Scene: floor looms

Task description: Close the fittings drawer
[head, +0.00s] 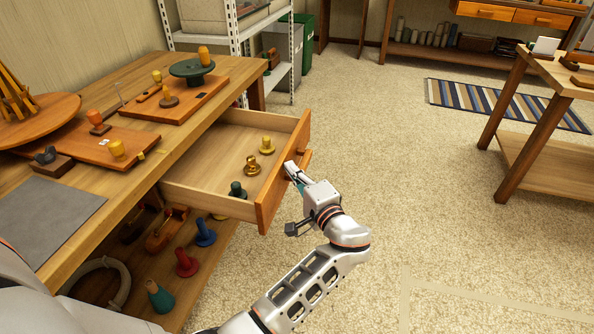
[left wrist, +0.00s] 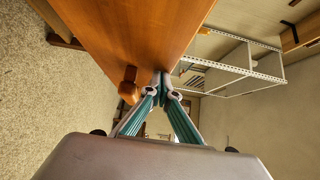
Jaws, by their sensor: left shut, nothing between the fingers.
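The fittings drawer (head: 215,165) stands pulled out from under the workbench. Several small fittings lie in it, among them a dark green one (head: 237,190) and brass-coloured ones (head: 252,166). Its orange-brown front (head: 270,195) faces right; the front fills the top of the left wrist view (left wrist: 140,30). A wooden handle (left wrist: 129,86) sticks out from the front. My left gripper (head: 290,168) is shut and empty, with its fingertips at the outer face of the front, beside the handle; I cannot tell whether they touch. The fingertips (left wrist: 163,77) also show in the left wrist view.
The workbench top (head: 135,175) carries boards with knobs and a grey mat (head: 45,215). A lower shelf (head: 205,265) holds coloured pegs. A metal rack (head: 240,40) stands behind, a striped rug (head: 500,103) and another table (head: 545,75) to the right. The carpet right of the drawer is clear.

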